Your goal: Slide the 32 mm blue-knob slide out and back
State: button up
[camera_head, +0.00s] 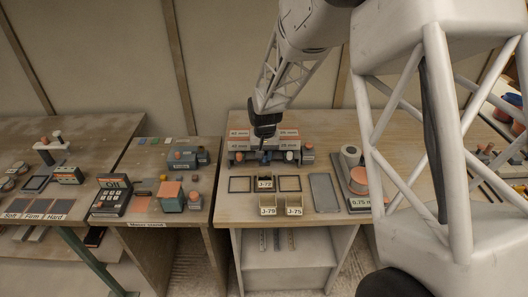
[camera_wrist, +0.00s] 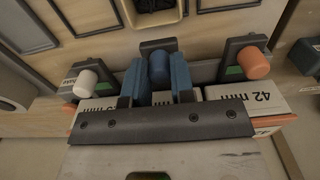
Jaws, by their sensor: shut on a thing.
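The slide unit (camera_head: 238,144) stands at the back of the middle bench, with several white and orange label faces too small to read surely. In the wrist view, my gripper (camera_wrist: 158,82) has blue fingers on both sides of the blue knob (camera_wrist: 159,66) and is shut on it. The knob's dark bracket shows behind it; the gripper's dark bar hides much of the slide body. A white knob (camera_wrist: 88,82) is to the left and an orange knob (camera_wrist: 253,62) to the right, beside a "42 mm" label. In the head view my gripper (camera_head: 264,153) is at the unit's front, and the blue knob is hardly discernible.
Two dark square frames (camera_head: 240,177) lie in front of the unit. Small bins marked J-77 (camera_head: 265,183), J-79 (camera_head: 268,211) and J-75 (camera_head: 294,211) stand nearby. A grey plate (camera_head: 324,193) lies to the right, near a scale marked 0.75 (camera_head: 358,203).

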jog(key=shift+s, duration=1.9)
jog(key=shift+w, duration=2.3)
jog(key=o, duration=0.7)
jog(key=shift+o, duration=0.2)
